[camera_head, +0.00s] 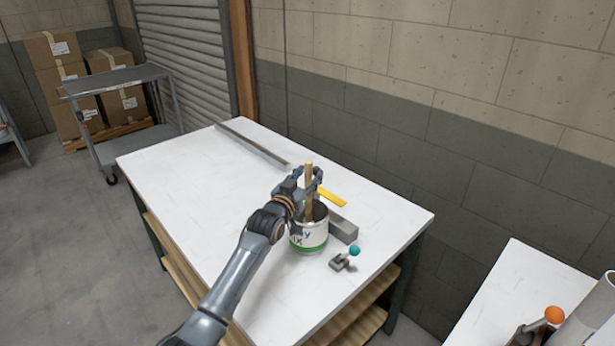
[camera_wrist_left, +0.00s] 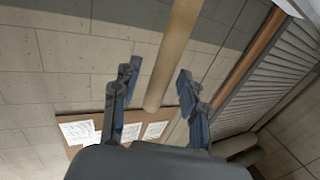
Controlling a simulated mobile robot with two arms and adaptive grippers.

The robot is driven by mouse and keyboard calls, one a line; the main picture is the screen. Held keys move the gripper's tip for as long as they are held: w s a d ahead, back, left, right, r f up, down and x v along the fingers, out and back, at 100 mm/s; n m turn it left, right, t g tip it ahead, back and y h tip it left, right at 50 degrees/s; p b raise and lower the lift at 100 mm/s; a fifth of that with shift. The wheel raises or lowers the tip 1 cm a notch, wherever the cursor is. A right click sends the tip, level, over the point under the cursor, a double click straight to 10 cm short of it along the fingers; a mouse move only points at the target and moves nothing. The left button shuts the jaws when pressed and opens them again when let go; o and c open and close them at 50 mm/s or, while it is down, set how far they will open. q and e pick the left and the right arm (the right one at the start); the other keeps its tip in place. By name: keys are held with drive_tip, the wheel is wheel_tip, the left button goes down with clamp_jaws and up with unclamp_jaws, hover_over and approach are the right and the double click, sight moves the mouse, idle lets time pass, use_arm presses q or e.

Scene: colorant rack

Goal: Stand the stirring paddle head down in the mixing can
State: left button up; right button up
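The mixing can (camera_head: 312,238), white with a green band and dark lettering, stands upright on the white table. The wooden handle of the stirring paddle (camera_head: 309,178) rises nearly upright above the can's mouth. Its lower end is out of sight, so the head is not visible. My left gripper (camera_head: 306,184) is at the handle above the can's rim. In the left wrist view the gripper's fingers (camera_wrist_left: 157,92) are spread, with the pale handle (camera_wrist_left: 172,55) between them and gaps on both sides. My right gripper is not in view.
Behind the can are a yellow flat piece (camera_head: 331,197) and a grey metal block (camera_head: 343,230). A small metal device with a teal ball (camera_head: 354,251) sits right of the can. A long metal rail (camera_head: 252,144) lies at the back. The table's left part is clear.

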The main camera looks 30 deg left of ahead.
use_arm(q)
drive_tip(key=s, duration=1.2)
drive_tip(key=shift+d, duration=0.35)
idle(0.5)
